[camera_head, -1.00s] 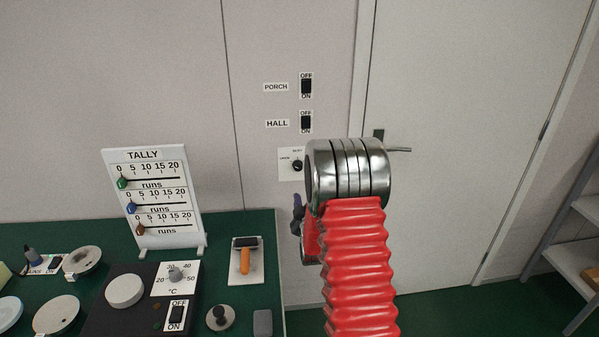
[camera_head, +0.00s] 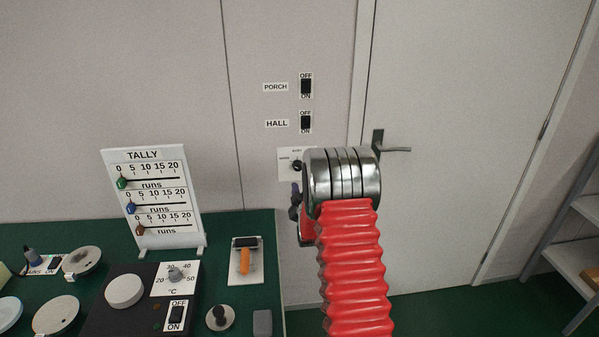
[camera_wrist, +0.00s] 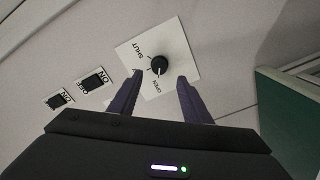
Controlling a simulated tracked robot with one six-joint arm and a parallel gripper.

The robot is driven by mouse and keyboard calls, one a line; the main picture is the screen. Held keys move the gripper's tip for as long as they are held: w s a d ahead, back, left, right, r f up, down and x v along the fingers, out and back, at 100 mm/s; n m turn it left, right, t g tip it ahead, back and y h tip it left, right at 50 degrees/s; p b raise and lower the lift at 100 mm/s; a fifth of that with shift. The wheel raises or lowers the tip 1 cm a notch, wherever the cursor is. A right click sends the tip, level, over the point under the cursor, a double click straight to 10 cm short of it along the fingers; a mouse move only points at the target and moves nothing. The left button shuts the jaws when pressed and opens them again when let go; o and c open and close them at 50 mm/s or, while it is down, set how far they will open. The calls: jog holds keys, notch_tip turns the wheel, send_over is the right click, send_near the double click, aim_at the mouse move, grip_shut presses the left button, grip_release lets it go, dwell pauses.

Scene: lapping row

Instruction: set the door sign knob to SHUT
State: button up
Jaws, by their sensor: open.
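The door sign knob (camera_wrist: 159,65) is a round black knob on a white plate (camera_wrist: 184,58) marked SHUT and OPEN. Its pale pointer mark appears turned toward the OPEN label. My gripper (camera_wrist: 160,78) is open, with its two dark purple fingers spread on either side below the knob in the wrist view, not closed on it. How far the fingertips are from the plate is hard to tell. In the head view the knob (camera_head: 297,166) shows on the wall, and the plate (camera_head: 284,170) is partly hidden by my wrist. My gripper (camera_head: 295,196) is just below it, mostly hidden.
The HALL switch (camera_head: 306,122) and PORCH switch (camera_head: 306,86) are above the knob on the wall. A door handle (camera_head: 392,149) is to the right. The green bench (camera_head: 262,225) with a tally board (camera_head: 150,200) stands at lower left.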

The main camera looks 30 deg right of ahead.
aim_at(298, 168)
jog(key=shift+x, duration=3.65)
jog(key=shift+c, duration=0.5)
